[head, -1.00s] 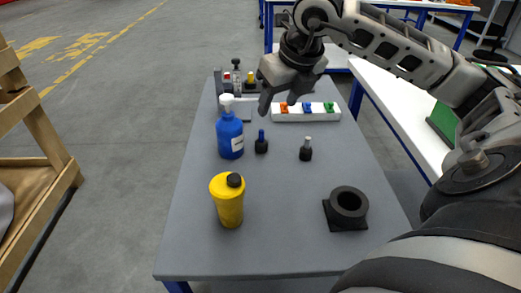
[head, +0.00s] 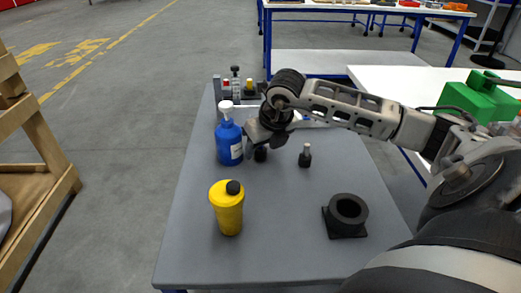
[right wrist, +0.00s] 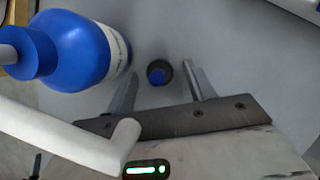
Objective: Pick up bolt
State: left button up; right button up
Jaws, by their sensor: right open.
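A blue-topped bolt (right wrist: 156,75) stands in a round black holder, seen from above in the right wrist view. In the head view its top is hidden by my gripper and only the black holder (head: 260,155) shows. My right gripper (head: 264,146) is open just above it. In the right wrist view the fingers of my right gripper (right wrist: 161,72) lie either side of the bolt, with gaps on both sides. A second bolt, grey-topped (head: 306,148), stands in a black holder to the right. My left gripper is not in view.
A blue bottle with a white cap (head: 228,140) stands close left of my right gripper. A yellow bottle (head: 227,210) and a black ring-shaped block (head: 347,213) stand nearer on the grey table (head: 285,255). Small items (head: 235,85) stand at the far end.

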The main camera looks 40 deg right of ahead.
jog(key=shift+w+f, duration=0.1)
jog(key=shift+f, duration=0.1)
jog(key=c, duration=1.1)
jog(key=shift+c, duration=0.2)
jog(key=shift+r, duration=0.2)
